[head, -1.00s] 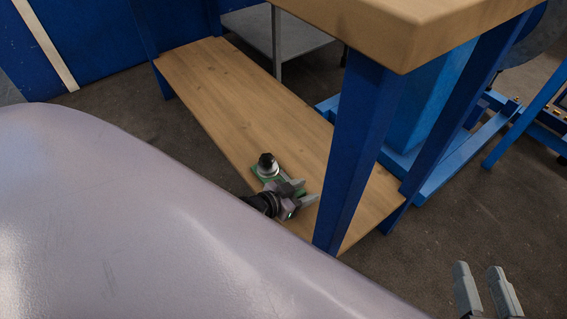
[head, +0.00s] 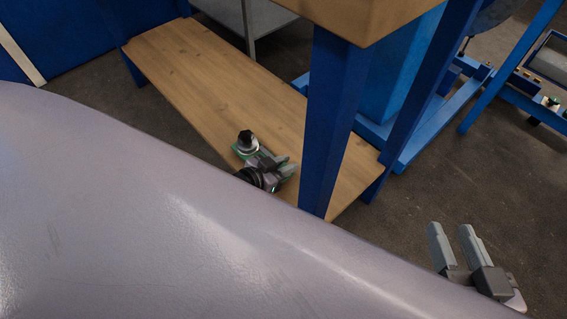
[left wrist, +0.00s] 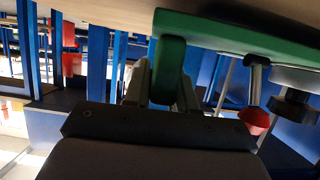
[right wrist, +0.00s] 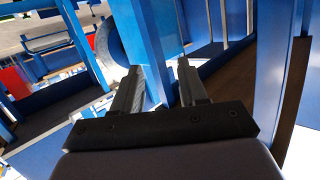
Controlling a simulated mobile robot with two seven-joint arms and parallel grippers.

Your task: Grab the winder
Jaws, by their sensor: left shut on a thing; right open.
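The winder appears to be the green tool with a black-topped silver knob (head: 247,141), on the lower wooden shelf. My left gripper (head: 283,165) is beside the knob, low over the shelf. In the left wrist view its fingers are shut on a rounded green grip (left wrist: 171,60) of this tool. The green body (left wrist: 235,37) runs to the right there, with a red-tipped metal part and a dark knob. My purple-grey body hides much of the left arm in the head view. My right gripper (head: 451,230) is open and empty over the floor at right.
The wooden shelf (head: 215,75) is otherwise bare. A blue table leg (head: 331,120) stands just right of the left gripper, under a wooden tabletop (head: 350,15). Blue machine frames (head: 430,140) stand at right, with dark floor (head: 450,190) in front.

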